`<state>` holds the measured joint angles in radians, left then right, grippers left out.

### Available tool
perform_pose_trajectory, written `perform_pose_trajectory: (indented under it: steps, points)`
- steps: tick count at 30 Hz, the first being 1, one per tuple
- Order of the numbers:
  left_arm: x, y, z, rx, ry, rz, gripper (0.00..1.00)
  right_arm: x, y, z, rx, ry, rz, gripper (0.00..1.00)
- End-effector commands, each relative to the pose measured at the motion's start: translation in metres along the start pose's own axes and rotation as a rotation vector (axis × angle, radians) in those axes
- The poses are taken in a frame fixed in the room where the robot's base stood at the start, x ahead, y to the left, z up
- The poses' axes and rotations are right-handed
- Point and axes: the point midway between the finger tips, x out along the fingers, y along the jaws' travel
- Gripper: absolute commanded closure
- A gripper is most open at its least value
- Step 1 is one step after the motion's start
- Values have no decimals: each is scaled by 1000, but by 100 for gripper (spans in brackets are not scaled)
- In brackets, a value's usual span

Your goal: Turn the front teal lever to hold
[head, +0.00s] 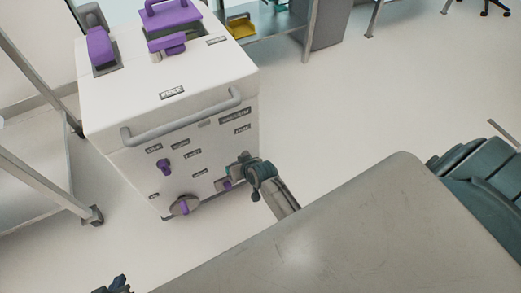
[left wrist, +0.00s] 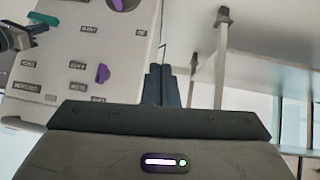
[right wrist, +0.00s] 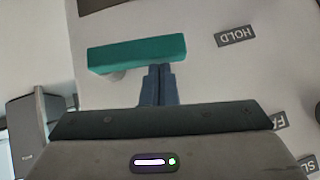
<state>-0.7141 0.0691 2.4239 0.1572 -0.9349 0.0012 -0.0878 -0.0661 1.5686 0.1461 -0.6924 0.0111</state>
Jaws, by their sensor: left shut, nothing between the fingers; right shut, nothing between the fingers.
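The teal lever (right wrist: 137,54) is a flat bar on the white machine front, lying nearly level in the right wrist view. The HOLD label (right wrist: 235,36) is to its right. My right gripper (right wrist: 160,70) is shut and empty, its fingertips at the bar's near edge, right of its middle; I cannot tell whether they touch. The lever also shows in the left wrist view (left wrist: 43,19), beside my right arm. In the head view my right gripper (head: 245,162) mostly hides it. My left gripper (head: 118,284) is shut and empty at the bottom left, apart from the machine.
The white machine (head: 215,75) has a grey bar handle (head: 185,120), purple knobs (head: 164,166) and several labels on its front. A grey table (head: 340,235) stands at the lower right. A metal rack (head: 40,165) is at the left.

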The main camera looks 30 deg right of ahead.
Motion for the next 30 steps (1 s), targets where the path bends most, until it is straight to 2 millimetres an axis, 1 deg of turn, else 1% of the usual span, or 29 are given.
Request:
perform_pose_trajectory:
  steps: [1, 12, 30]
  points:
    - [-3, -1, -2, 6, -15, -4, 100, -1, 0, -1, 0, 0, 0, 100]
    - [-13, -7, -3, 41, -120, -37, 100, 6, -3, 6, 0, 0, -1, 100]
    - [-15, -9, -1, 48, -146, -46, 100, 9, -3, 10, 2, -3, -1, 100]
